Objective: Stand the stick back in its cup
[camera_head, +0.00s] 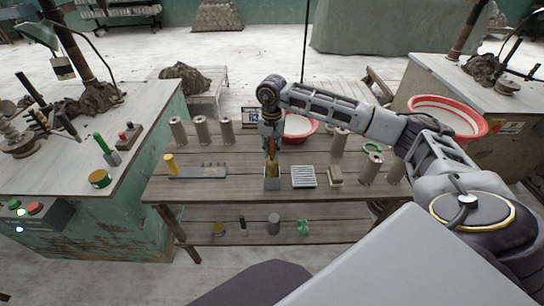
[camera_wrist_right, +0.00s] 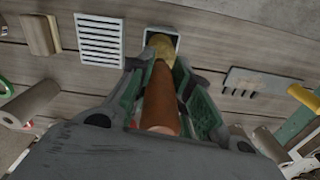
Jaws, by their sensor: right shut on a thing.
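The stick has a brown handle (camera_wrist_right: 161,100) and a yellow-brass lower part (camera_head: 272,169). My right gripper (camera_head: 271,148) is shut on the handle and holds the stick about upright, brass end down. The cup (camera_head: 272,184) is a small grey square holder at the table's front edge. In the right wrist view the brass end overlaps the square mouth of the cup (camera_wrist_right: 177,41). In the head view it meets the rim; how deep it sits is hidden. My left gripper is not in view.
A white slotted tray (camera_head: 303,177) and a tan block (camera_head: 335,177) stand right of the cup. A grey rack (camera_head: 197,171) with a yellow piece stands left. Several grey cylinders (camera_head: 201,129) and a red-rimmed basin (camera_head: 300,128) are behind. Bare planks show between them.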

